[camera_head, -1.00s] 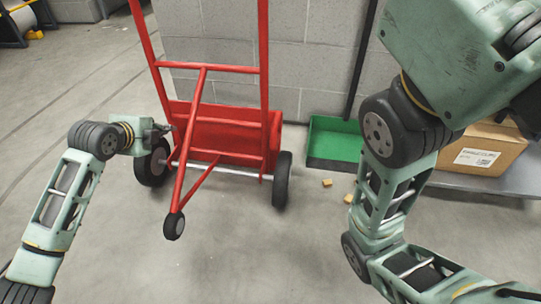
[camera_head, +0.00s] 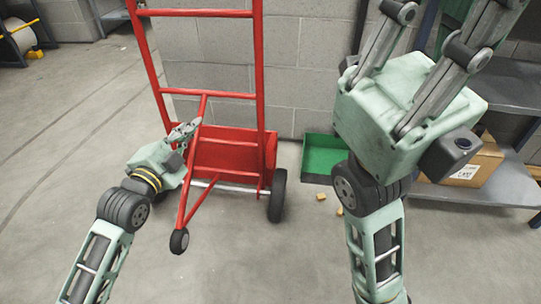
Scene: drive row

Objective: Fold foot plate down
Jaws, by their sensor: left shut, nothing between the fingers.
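A red hand truck (camera_head: 206,95) stands upright on the floor near the wall. Its red foot plate (camera_head: 235,148) shows low between the uprights, behind the frame, and looks raised rather than flat; its exact angle is hard to tell. A slanted red strut with a small wheel (camera_head: 179,241) reaches toward me. My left gripper (camera_head: 188,130) is shut and empty, at the hand truck's lower left by the strut's upper part; I cannot tell if it touches. It hides the left main wheel. My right gripper (camera_head: 410,105) is large at the upper right, pointing up, its fingertips out of frame.
A green tray (camera_head: 322,160) sits by the block wall, with small tan blocks (camera_head: 321,197) on the floor before it. A metal shelf (camera_head: 500,190) with a cardboard box (camera_head: 478,165) stands at right. Floor at left and front is clear.

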